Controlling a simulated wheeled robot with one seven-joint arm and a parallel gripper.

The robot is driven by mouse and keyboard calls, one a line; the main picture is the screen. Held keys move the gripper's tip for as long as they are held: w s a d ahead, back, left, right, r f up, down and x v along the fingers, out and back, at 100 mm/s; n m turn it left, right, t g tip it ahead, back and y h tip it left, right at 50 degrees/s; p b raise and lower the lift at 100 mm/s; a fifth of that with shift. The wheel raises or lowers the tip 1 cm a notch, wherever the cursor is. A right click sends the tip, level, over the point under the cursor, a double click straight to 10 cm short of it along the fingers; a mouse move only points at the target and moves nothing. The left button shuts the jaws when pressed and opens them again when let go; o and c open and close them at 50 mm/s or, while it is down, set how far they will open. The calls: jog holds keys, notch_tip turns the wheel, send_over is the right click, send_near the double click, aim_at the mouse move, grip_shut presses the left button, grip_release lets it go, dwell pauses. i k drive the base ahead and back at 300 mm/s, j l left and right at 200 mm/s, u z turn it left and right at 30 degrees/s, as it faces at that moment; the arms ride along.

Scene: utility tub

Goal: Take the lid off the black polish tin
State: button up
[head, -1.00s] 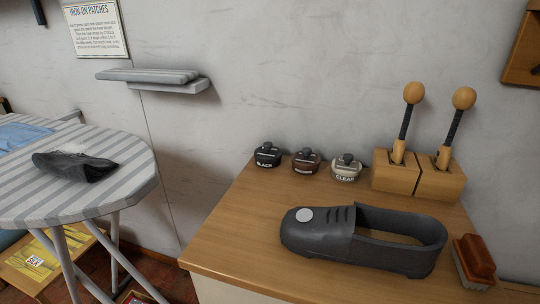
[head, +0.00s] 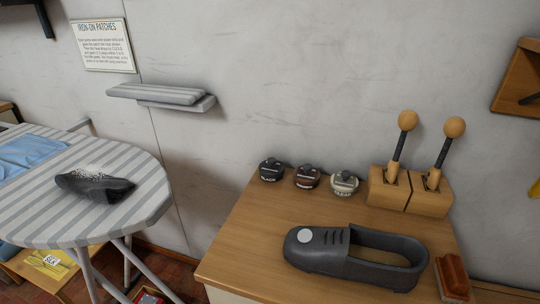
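The black polish tin (head: 271,170) stands at the back left of the wooden counter, with a dark lid and knob on top and a label that reads BLACK. The lid appears to sit on the tin. A brown polish tin (head: 307,177) and a pale tin labelled CLEAR (head: 343,184) stand to its right in a row. My gripper is not in view.
A grey shoe (head: 355,258) lies on the wooden counter (head: 240,250), with a brush (head: 454,277) at its right. Two wooden-handled tools stand in a wooden block (head: 410,193). A striped ironing board (head: 130,190) stands left. The counter's front left is clear.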

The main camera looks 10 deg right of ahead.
aim_at(271, 167)
jog(key=i+j+z, duration=0.15)
jog(key=j, duration=0.7)
jog(key=i+j+z, duration=0.1)
jog(key=j, duration=0.8)
jog(key=i+j+z, duration=0.15)
jog(key=j, duration=0.75)
jog(key=i+j+z, duration=0.1)
jog(key=j, duration=0.8)
jog(key=i, duration=0.05)
